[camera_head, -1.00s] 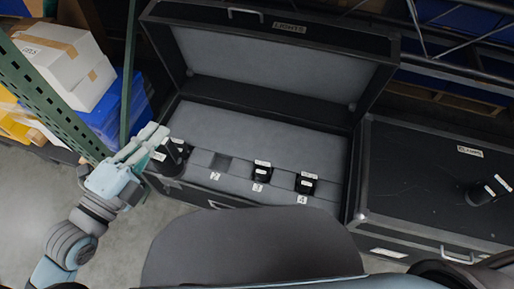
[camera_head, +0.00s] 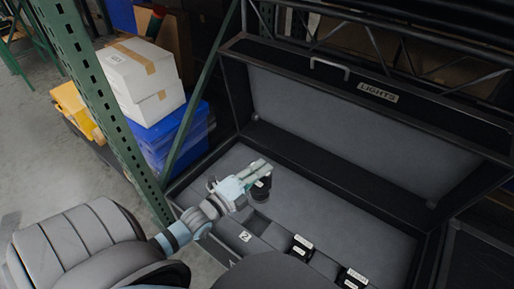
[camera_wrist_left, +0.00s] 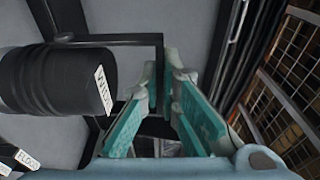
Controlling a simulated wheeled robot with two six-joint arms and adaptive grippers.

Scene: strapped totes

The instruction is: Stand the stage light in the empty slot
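My left gripper (camera_head: 258,172) is above the left part of the open case (camera_head: 205,180). It looks shut on the thin black yoke of a stage light (camera_head: 262,190), which hangs below the fingers. In the left wrist view the light's black barrel (camera_wrist_left: 50,80), with a white label, sits left of the fingers (camera_wrist_left: 172,75). The empty slot (camera_head: 258,223) is a square opening in the grey foam behind the label 2 (camera_head: 245,236), slightly below the light in the picture. The light is apart from the slot. My right gripper is out of view.
Black lights with white labels stand in the row at right, one (camera_head: 300,247) and another (camera_head: 352,280). The case lid (camera_head: 365,130) stands open behind. A green rack post (camera_head: 100,110), blue bins (camera_head: 172,135) and white boxes (camera_head: 140,75) are at left.

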